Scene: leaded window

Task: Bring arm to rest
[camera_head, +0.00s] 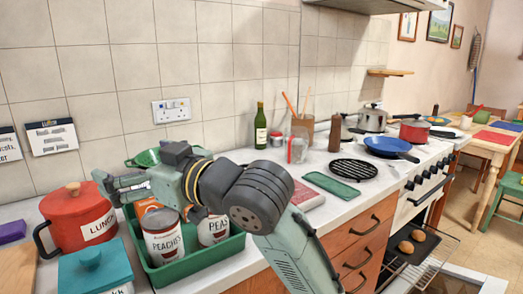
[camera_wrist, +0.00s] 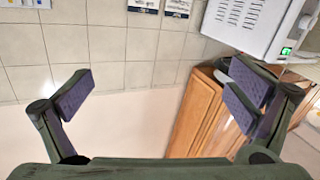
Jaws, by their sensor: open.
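My arm reaches up from the bottom of the head view and bends left over the counter. My gripper (camera_head: 112,187) is at its end, pointing left, above the counter near the red LUNCH tin (camera_head: 80,217). I cannot tell from this view whether it touches the tin. In the wrist view my gripper (camera_wrist: 162,98) shows two dark finger pads wide apart with nothing between them. The arm hides part of the green crate (camera_head: 185,268) and the cans in it.
A teal tin (camera_head: 95,268) stands at front left. A green bottle (camera_head: 261,126), black trivet (camera_head: 353,169) and blue pan (camera_head: 388,146) are farther right. The wrist view shows a wooden cabinet (camera_wrist: 198,115) and white appliance (camera_wrist: 250,25).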

